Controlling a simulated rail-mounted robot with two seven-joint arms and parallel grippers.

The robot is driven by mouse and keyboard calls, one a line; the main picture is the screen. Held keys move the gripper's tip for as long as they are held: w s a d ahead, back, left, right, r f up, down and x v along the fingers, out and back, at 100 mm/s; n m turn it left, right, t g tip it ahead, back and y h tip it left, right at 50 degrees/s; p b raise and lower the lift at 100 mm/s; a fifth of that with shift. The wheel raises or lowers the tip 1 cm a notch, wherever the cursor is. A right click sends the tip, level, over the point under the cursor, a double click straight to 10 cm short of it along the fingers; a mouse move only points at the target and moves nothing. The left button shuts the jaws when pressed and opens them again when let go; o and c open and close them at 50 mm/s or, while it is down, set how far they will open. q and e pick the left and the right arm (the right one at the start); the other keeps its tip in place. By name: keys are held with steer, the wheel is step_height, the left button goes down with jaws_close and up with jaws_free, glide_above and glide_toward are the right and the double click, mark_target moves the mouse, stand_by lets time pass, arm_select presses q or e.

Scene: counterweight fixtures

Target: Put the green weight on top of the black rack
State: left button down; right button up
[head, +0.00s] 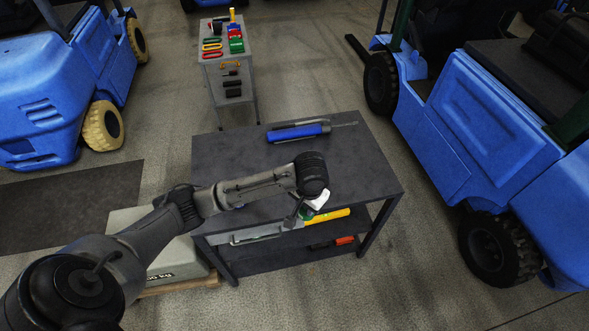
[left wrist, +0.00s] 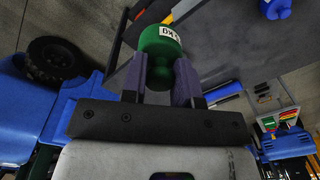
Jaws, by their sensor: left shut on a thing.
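The green weight (left wrist: 160,42) with a white label is between the two fingers of my left gripper (left wrist: 162,72) in the left wrist view. My left gripper (head: 303,212) is shut on it. In the head view the arm covers most of the weight, and only a bit of green shows by the fingers. The black rack (head: 230,158) has a dark flat top and a lower shelf. My left gripper is by its front edge; I cannot tell its exact height. My right gripper is not in view.
A blue tool (head: 298,132) lies at the back of the rack top. A yellow tool (head: 328,216) and a red item (head: 345,240) are below the top. A small tool cart (head: 224,70) stands behind. Blue forklifts (head: 485,130) flank both sides. Much of the rack top is clear.

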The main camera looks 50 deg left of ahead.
arm_select(q)
steer(key=w+a+f+n+b, duration=0.1)
steer(key=w+a+f+b, duration=0.2)
steer(key=a+f+b, duration=0.3)
steer(key=w+a+f+n+b, duration=0.1)
steer(key=w+a+f+b, duration=0.4)
steer(key=a, duration=0.4)
steer(key=shift+h, duration=0.3)
steer(key=shift+s+a+f, duration=1.05)
steer(key=shift+a+f, duration=0.75)
steer(key=shift+f, duration=0.25)
steer(key=shift+s+a+f, duration=1)
steer(key=shift+a+f, duration=0.85)
steer(key=shift+f, duration=0.2)
steer(key=shift+s+a+f, duration=1.05)
steer(key=shift+a+f, duration=0.75)
steer(key=shift+f, duration=0.5)
steer(key=shift+f, duration=0.1)
steer(key=c, duration=0.9)
jaws_free()
steer(key=shift+f, duration=0.1)
